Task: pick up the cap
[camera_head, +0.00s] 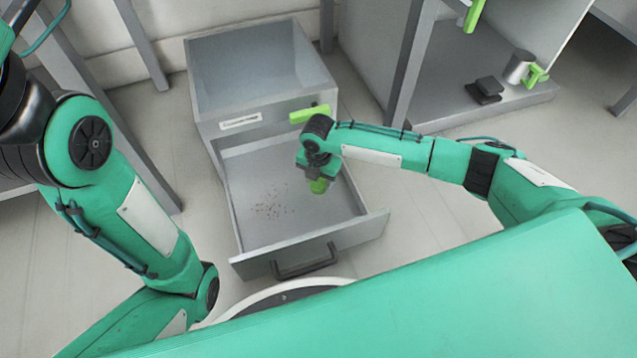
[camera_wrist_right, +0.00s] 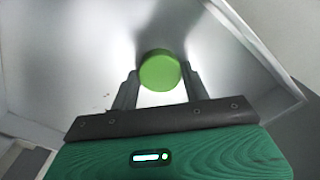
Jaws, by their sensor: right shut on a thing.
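The green round cap (camera_head: 319,186) is at the tip of my right gripper (camera_head: 317,176), over the open drawer (camera_head: 300,222). In the right wrist view the cap (camera_wrist_right: 160,70) sits between the two dark fingers of my right gripper (camera_wrist_right: 159,85), which is shut on it. The drawer's grey inside lies behind the cap; I cannot tell how high the cap is above the drawer floor. My left gripper is out of view; only my left arm shows at the left of the head view.
Small reddish bits (camera_head: 270,208) lie scattered on the drawer floor. The drawer front has a dark handle (camera_head: 305,262). The grey cabinet (camera_head: 255,70) stands behind, with a green bar (camera_head: 309,114) near its rim.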

